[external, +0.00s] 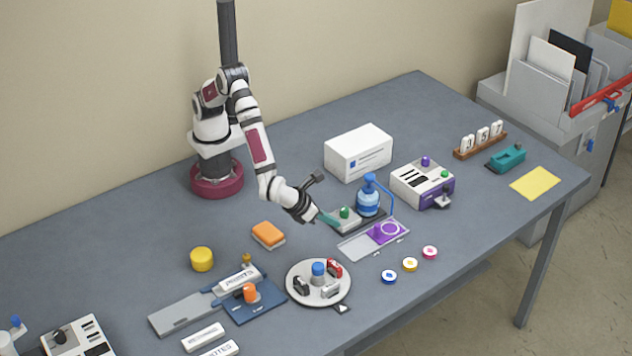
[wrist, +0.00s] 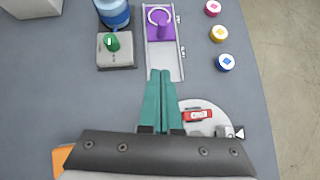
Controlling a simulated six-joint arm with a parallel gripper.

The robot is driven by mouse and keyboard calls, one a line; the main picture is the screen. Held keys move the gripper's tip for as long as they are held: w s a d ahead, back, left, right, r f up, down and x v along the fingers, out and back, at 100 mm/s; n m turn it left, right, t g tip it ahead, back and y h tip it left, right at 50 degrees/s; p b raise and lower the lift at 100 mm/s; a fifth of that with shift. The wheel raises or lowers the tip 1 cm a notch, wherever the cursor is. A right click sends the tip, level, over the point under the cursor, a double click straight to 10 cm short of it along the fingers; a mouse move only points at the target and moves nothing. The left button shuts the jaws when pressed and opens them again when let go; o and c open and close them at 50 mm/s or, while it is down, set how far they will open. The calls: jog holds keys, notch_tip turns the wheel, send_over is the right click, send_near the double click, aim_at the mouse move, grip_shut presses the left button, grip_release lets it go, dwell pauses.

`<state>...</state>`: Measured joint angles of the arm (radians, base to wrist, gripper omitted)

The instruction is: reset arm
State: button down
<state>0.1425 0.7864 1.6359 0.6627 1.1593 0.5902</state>
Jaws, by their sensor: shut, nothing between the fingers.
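My gripper (external: 327,218) has teal fingers and hangs above the middle of the table. In the wrist view the two fingers (wrist: 161,75) lie side by side, closed with nothing between them. In that view the fingertips point toward the near end of a grey slide with a purple piece (wrist: 160,22) on it. A grey block with a green knob (wrist: 113,42) is left of the fingertips. My arm is bent forward and down from its dark red base.
A round tray (external: 296,291) with small items lies in front of my gripper. A blue bottle (external: 368,198), a white box (external: 345,165) and an orange sponge (external: 268,236) stand nearby. Coloured discs (external: 410,265) lie to the right. Bare table lies at the front right.

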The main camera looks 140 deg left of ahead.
jog(key=s+r+n+g+h, duration=0.2)
jog(key=s+r+n, duration=0.5)
jog(key=s+r, duration=0.55)
jog(key=s+d+n+h, duration=0.2)
jog(key=s+n, duration=0.1)
jog(key=s, duration=0.7)
jog(key=s+d+n+h, duration=0.2)
jog(key=s+d+n, duration=0.1)
jog(key=s, duration=0.7)
jog(key=shift+s+d+f+n+h, duration=0.25)
jog(key=shift+s+d+n+h, duration=0.15)
jog(key=shift+n, duration=0.3)
